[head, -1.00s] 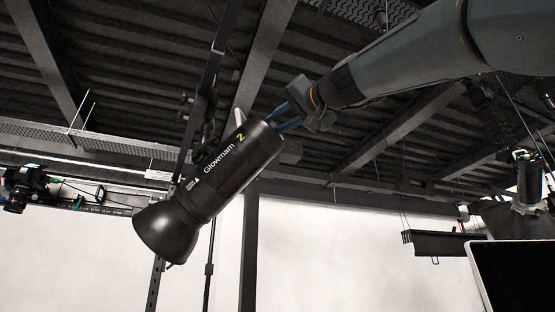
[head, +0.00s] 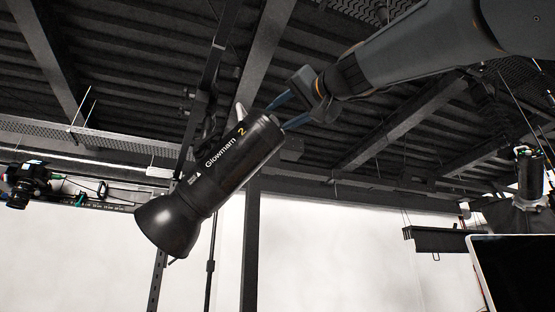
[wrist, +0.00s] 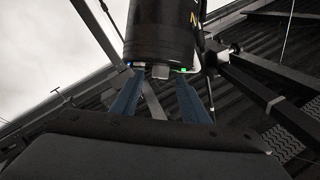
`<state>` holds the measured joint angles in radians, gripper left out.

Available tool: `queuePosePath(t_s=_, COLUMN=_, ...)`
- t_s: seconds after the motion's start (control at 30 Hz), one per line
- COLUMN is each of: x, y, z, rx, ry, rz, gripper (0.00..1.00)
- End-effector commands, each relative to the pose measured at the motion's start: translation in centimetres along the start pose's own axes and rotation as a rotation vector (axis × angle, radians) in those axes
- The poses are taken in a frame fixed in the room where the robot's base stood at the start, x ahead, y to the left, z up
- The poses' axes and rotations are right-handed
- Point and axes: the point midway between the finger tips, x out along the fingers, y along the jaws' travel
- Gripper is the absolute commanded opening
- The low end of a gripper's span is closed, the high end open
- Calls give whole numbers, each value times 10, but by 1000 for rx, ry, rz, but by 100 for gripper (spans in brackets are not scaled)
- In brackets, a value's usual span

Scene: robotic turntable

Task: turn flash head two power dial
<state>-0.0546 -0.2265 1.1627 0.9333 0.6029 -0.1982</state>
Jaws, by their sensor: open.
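The flash head two (head: 213,179) is a black cylinder marked "Glowmam 2", with a flared reflector at its lower left. It hangs tilted on a stand. My gripper (head: 276,115) is at its upper right rear end, with its blue fingers spread apart. In the wrist view, the flash head's rear end (wrist: 160,45) is at the top, and my open gripper (wrist: 157,78) points at it. A small pale knob, likely the power dial (wrist: 161,71), shows at the rear edge between the fingertips. I cannot tell whether the fingers touch it. The rear face is mostly hidden.
A dark stand pole (head: 199,110) rises behind the flash head. A black bracket arm (wrist: 250,72) is right of it in the wrist view. A camera on a rail (head: 28,184) is at the far left, and a dark-screened panel (head: 515,270) is at the lower right.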

Motion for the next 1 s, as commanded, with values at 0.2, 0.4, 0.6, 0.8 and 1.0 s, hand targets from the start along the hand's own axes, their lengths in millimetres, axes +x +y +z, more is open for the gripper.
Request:
queuePosePath(t_s=0.2, x=-39, y=2, z=2, rx=-2, ry=4, rz=1, gripper=41)
queuePosePath(t_s=0.4, x=-56, y=1, z=2, rx=-1, ry=2, rz=0, gripper=41)
queuePosePath(t_s=0.6, x=-64, y=0, z=1, rx=1, ry=0, rz=-2, gripper=41)
queuePosePath(t_s=0.8, x=-64, y=-1, z=1, rx=1, ry=-1, rz=-1, gripper=41)
queuePosePath(t_s=1.0, x=-64, y=-1, z=1, rx=1, ry=0, rz=-1, gripper=41)
